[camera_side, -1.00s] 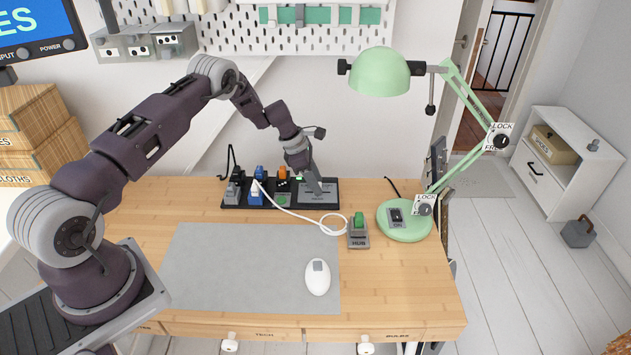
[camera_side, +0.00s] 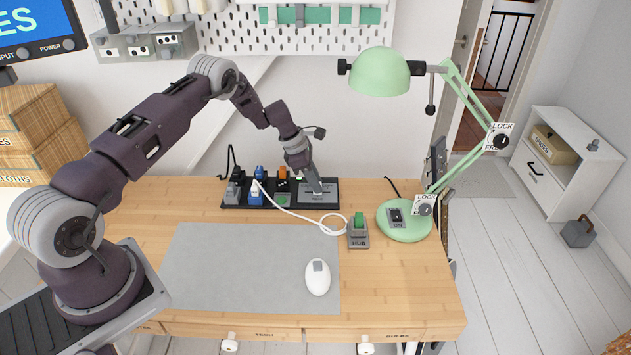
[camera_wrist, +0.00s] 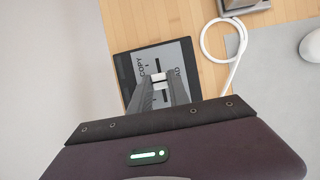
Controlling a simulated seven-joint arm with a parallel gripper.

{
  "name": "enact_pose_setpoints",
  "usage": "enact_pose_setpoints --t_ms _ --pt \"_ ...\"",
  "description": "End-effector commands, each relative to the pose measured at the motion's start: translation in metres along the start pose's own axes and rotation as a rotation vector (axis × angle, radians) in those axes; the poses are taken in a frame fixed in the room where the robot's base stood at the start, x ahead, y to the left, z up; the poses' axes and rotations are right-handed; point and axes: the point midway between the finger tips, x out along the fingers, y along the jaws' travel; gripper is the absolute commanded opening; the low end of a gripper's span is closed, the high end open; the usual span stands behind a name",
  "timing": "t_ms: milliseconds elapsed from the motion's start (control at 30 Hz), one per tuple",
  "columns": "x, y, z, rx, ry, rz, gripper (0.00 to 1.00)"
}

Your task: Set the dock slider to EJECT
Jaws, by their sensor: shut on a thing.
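The dock (camera_side: 232,206) is a dark strip at the back of the desk, with several coloured plugs and buttons on its left part. Its grey slider panel (camera_side: 327,199) is at the right end. The panel also shows in the wrist view (camera_wrist: 185,51), with lettering that reads COPY on one side and partly hidden words elsewhere. My gripper (camera_side: 319,190) is down at this panel. In the wrist view my gripper (camera_wrist: 159,79) is shut on the small white slider knob (camera_wrist: 159,77). The fingers hide part of the panel, and I cannot read EJECT.
A white cable (camera_side: 290,213) loops in front of the dock. A grey switch box (camera_side: 358,233) with a green rocker and the green lamp base (camera_side: 404,222) stand to the right. A white mouse (camera_side: 317,278) lies on the grey mat (camera_side: 230,265).

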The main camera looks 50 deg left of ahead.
Motion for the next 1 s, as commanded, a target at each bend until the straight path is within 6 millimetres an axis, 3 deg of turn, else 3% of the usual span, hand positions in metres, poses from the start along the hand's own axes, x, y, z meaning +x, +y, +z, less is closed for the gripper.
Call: enact_pose_setpoints --t_ms 600,800,1000 --pt "-0.002 0.002 0.000 -0.001 -0.001 0.004 0.00" --pt "-0.012 0.002 -0.025 -0.004 -0.001 0.004 0.00" --pt "-0.014 0.002 -0.032 0.000 0.001 0.005 0.00"
